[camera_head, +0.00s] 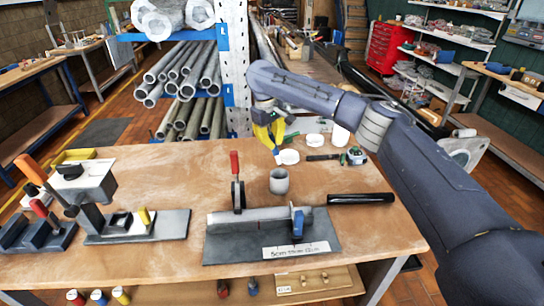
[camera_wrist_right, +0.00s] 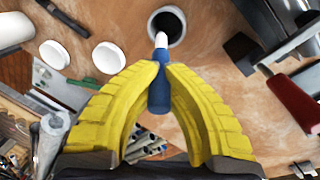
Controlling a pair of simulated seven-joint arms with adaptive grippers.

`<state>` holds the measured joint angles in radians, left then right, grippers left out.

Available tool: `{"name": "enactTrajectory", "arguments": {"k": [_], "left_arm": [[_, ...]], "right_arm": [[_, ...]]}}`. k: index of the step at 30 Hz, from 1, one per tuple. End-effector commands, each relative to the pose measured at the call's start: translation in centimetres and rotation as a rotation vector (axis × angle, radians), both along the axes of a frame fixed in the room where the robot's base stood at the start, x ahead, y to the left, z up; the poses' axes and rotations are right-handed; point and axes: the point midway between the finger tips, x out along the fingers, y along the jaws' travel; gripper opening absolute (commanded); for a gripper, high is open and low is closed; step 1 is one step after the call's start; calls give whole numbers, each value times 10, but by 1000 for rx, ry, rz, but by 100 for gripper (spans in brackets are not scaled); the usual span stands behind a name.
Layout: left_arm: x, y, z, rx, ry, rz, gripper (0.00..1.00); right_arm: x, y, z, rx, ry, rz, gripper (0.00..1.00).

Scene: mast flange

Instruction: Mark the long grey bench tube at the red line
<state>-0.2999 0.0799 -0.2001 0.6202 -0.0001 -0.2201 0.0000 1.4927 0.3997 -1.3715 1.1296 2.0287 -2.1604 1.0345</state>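My right gripper (camera_head: 270,134) hangs over the bench beyond the grey cup (camera_head: 279,181). In the right wrist view, the yellow fingers (camera_wrist_right: 160,72) are closed around a blue marker (camera_wrist_right: 158,95) with a white end (camera_wrist_right: 160,40). That end points toward the cup (camera_wrist_right: 167,26), which looks dark inside. Its blue body also shows below the fingers in the head view (camera_head: 277,152). A grey tube (camera_head: 250,215) lies across a dark grey fixture plate (camera_head: 225,250), by a blue stop (camera_head: 298,222). I cannot make out a red line. My left gripper is not in view.
A red-handled clamp (camera_head: 236,168) stands upright behind the tube. A black bar (camera_head: 362,199) lies to the right. Another clamp fixture (camera_head: 140,226) fills the bench's left side.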

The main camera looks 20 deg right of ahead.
Motion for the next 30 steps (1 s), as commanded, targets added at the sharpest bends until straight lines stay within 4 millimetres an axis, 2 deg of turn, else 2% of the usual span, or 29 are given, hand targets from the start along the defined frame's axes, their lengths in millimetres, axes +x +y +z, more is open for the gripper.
{"name": "enactTrajectory", "arguments": {"k": [1, 6, 15, 20, 22, 26, 30], "left_arm": [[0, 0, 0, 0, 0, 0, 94], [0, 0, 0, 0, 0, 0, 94], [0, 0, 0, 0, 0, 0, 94], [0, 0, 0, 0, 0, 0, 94], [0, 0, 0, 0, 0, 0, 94], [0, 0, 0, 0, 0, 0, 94], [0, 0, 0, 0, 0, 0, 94]], "right_arm": [[1, -1, 14, -2, -4, -1, 0], [0, 0, 48, -2, -3, 0, 0], [0, 0, 86, 0, -1, -1, 0], [-3, -9, 90, 35, 8, 0, 0], [-10, -5, 88, 46, 11, 30, 0], [-32, 13, 79, 66, 17, 74, 0], [-62, 37, 68, 84, 22, 87, 0]]}}
